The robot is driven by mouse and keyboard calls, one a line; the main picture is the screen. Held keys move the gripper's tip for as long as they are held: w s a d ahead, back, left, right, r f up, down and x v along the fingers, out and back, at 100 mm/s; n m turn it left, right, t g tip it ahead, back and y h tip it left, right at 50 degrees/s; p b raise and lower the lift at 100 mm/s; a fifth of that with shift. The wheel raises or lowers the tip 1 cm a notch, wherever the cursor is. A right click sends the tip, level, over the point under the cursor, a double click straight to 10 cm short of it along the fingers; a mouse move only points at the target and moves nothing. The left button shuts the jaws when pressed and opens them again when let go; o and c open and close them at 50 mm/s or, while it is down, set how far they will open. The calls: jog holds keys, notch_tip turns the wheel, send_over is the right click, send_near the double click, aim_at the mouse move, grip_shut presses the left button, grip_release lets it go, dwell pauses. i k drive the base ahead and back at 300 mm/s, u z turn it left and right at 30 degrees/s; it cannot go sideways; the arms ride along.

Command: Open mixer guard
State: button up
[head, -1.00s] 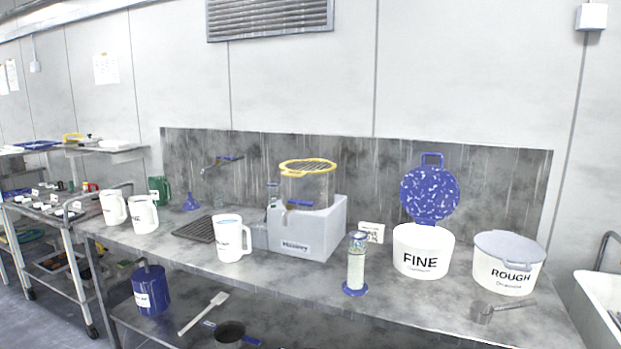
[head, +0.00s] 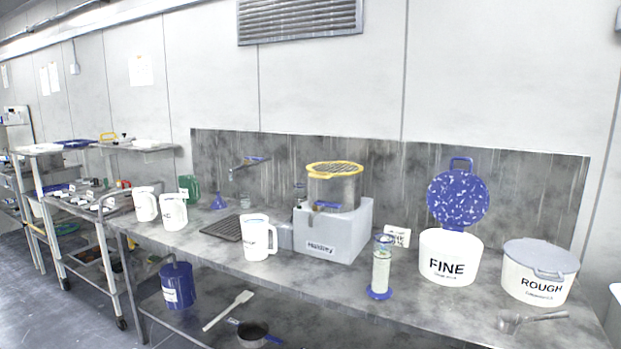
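The mixer (head: 334,232) is a grey block-shaped machine on the metal bench, in the middle of the head view. A clear drum-like bowl (head: 333,193) sits on top of it. The mixer guard (head: 335,169), a yellow-rimmed round grille, lies flat over the bowl and looks closed. A small blue part (head: 326,206) shows at the front of the bowl. My gripper is not in view.
On the bench (head: 330,277) stand a white jug (head: 256,240) left of the mixer, a cylinder with a blue base (head: 381,268) at its front right, an open FINE tub (head: 449,262) and a lidded ROUGH tub (head: 537,275). A scoop (head: 510,321) lies near the front edge. A cart (head: 100,240) stands left.

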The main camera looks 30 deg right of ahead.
aim_at(342, 165)
jog(key=i, duration=0.85)
jog(key=z, duration=0.05)
